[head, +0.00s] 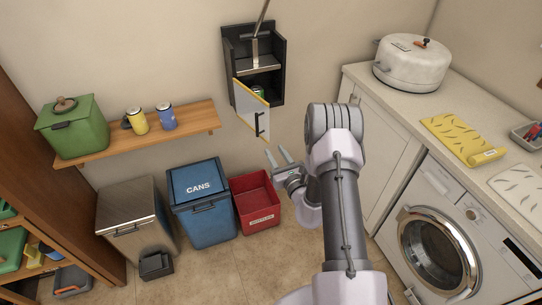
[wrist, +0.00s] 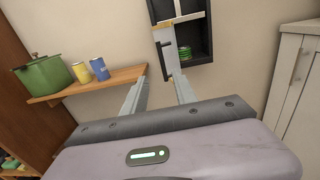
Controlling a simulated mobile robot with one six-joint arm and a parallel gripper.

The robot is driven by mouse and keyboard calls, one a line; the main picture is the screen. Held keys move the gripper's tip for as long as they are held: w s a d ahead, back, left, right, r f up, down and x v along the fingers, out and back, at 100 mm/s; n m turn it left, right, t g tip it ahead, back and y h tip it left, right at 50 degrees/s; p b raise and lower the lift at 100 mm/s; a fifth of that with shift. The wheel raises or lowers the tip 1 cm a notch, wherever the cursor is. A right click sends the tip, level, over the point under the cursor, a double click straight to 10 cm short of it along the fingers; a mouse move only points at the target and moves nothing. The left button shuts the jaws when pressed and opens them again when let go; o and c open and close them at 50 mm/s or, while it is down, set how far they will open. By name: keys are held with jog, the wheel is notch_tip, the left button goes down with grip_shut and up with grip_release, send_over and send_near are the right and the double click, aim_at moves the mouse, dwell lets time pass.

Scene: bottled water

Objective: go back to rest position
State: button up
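My arm reaches forward from the bottom of the head view, and my gripper (head: 280,156) is in front of the wall, above the bins. In the wrist view my gripper (wrist: 158,85) shows two fingers spread apart with nothing between them. Ahead of the fingers is a dark wall cabinet (head: 281,60) with its small door (head: 252,108) standing open. The cabinet also shows in the wrist view (wrist: 206,27). The door has a black handle and appears apart from the fingers in the head view. A green can (wrist: 184,53) stands inside the cabinet.
A wooden shelf (head: 194,122) holds a green pot (head: 76,130), a yellow can (head: 138,121) and a blue can (head: 166,117). Below are a steel bin (head: 130,215), a blue CANS bin (head: 203,200) and a red bin (head: 258,218). A counter and washing machine (head: 433,235) stand right.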

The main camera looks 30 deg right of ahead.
jog(key=shift+s, duration=0.1)
jog(key=shift+w+d, duration=0.15)
jog(key=shift+w, duration=0.05)
jog(key=w+a+r+n+y, duration=0.2)
jog(key=a+r+n+y, duration=0.25)
jog(key=a+r, duration=0.25)
jog(key=s+a+r+n+g+y+b, duration=0.1)
jog(key=s+a+r+n+g+y, duration=0.45)
jog(key=a, duration=0.45)
jog(key=s+a+r+n+g+y+b, duration=0.2)
jog(key=s+a+r+n+g+y, duration=0.4)
jog(key=a, duration=0.5)
jog(key=s+a+r+n+g+h+b, duration=0.1)
jog(key=s+a+n+g+h, duration=0.1)
jog(key=s+n, duration=0.4)
jog(key=s+a+r+n+g+h+b, duration=0.15)
jog(key=s+n, duration=0.25)
jog(key=s, duration=0.4)
jog(key=s+d+f+n+t+h, duration=0.1)
jog(key=s+d+n+t+h, duration=0.1)
jog(key=s+d+n+h, duration=0.4)
jog(key=s+d+h, duration=0.3)
jog(key=d, duration=0.1)
jog(key=shift+s+f+t+b, duration=0.15)
jog(key=shift+f+t+b, duration=0.15)
jog(key=shift+f+t, duration=0.1)
